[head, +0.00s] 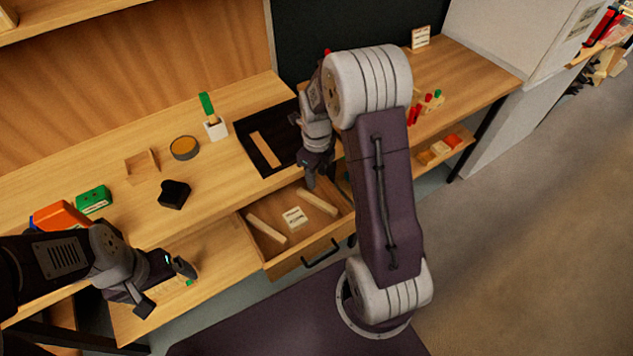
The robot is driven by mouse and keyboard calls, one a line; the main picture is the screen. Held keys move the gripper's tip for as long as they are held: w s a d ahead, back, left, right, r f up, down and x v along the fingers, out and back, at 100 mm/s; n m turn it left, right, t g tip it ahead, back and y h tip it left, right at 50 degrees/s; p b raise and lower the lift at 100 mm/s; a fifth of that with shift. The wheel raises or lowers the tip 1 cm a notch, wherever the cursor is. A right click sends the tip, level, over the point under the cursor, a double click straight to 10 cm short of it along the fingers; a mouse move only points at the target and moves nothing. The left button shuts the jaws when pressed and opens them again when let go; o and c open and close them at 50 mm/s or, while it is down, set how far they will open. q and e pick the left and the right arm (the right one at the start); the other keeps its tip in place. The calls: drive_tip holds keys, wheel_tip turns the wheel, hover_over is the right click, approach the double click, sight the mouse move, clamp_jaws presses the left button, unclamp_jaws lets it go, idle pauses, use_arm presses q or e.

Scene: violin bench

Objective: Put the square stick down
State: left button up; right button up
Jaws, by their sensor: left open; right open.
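A pale wooden stick (265,149) lies on a black mat (246,153) on the bench. Two more pale sticks lie in the open drawer (283,268): a left stick (267,228) and a right stick (318,202). I cannot tell from their shapes which one is the square stick. My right gripper (312,178) points down over the back right of the drawer, near the upper end of the right stick. It is open, and its arm hides part of it. My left gripper (165,286) is open and empty at the front left, over a lower board.
A white label card (294,217) lies between the drawer's sticks. On the bench are a black block (173,194), a round tin (184,148), a green-handled brush in a white holder (215,129), a small wooden tray (141,164), and green (93,199) and orange boxes (60,217).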

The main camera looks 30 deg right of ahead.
drive_tip(key=s+a+r+n, duration=0.1)
drive_tip(key=s+a+n, duration=0.2)
drive_tip(key=n, duration=1.2)
drive_tip(key=s+a+r+n+t, duration=0.1)
drive_tip(key=s+a+n, duration=0.3)
drive_tip(key=s+n, duration=0.5)
drive_tip(key=r+n, duration=0.1)
drive_tip(key=n, duration=0.5)
drive_tip(key=shift+s+a, duration=0.2)
drive_tip(key=shift+s, duration=0.1)
